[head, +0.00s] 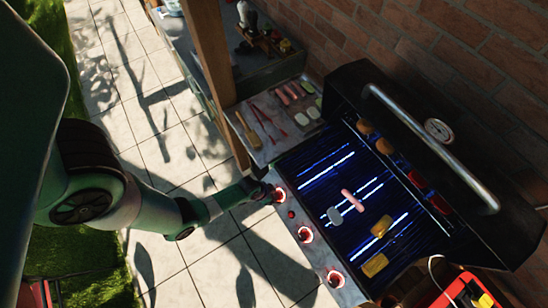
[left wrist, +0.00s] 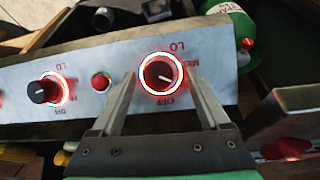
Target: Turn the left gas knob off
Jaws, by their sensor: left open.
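The left gas knob (head: 279,194) is the farthest knob on the grill's pale front panel in the head view, with a glowing red ring. In the left wrist view the dark knob (left wrist: 160,74) sits between the fingertips, inside a bright red-white ring. A light mark on it points to the lower right, away from the OFF lettering below. My left gripper (head: 267,190) is open at the knob, with one finger on each side in the left wrist view (left wrist: 160,82). Whether the fingers touch it I cannot tell. My right gripper is not in view.
Two more red-lit knobs (head: 305,234) (head: 335,279) and a small red button (head: 291,214) line the panel. The grill grate (head: 330,165) has blue glowing burners and food on it. The lid (head: 440,135) is raised. A side shelf (head: 262,155) holds tongs and food.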

